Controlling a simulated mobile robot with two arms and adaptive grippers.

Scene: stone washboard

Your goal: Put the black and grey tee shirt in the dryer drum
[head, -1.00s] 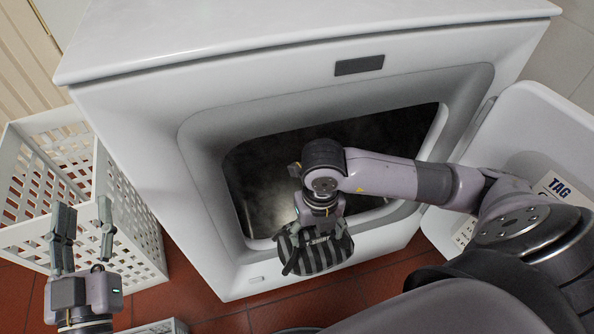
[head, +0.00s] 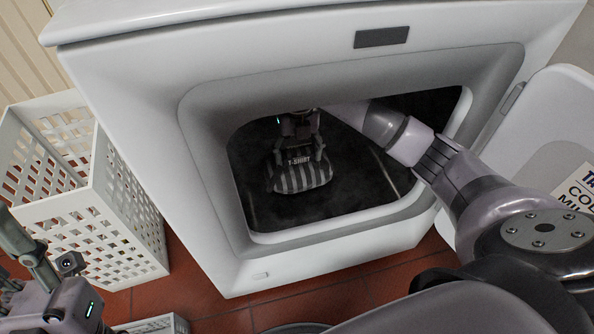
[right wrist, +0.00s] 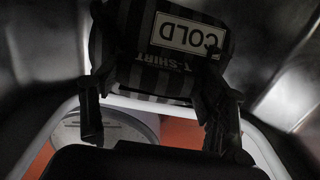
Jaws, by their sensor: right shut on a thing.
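The black and grey striped tee shirt (head: 301,178) is a folded bundle with a "T-SHIRT" label, inside the dark dryer drum (head: 355,205). My right gripper (head: 300,140) reaches through the opening and is shut on the shirt. In the right wrist view the shirt (right wrist: 130,75) sits between the two fingers (right wrist: 160,120) and shows a "COLD" tag. I cannot tell whether the shirt touches the drum floor. My left gripper (head: 25,262) is at the lower left, outside the dryer, partly cut off by the picture edge; its jaws are not clear.
The white dryer front (head: 150,120) frames the opening. Its open door (head: 520,150) stands at the right with a partly visible label. A white perforated basket (head: 85,205) stands on the red tiled floor (head: 200,280) at the left.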

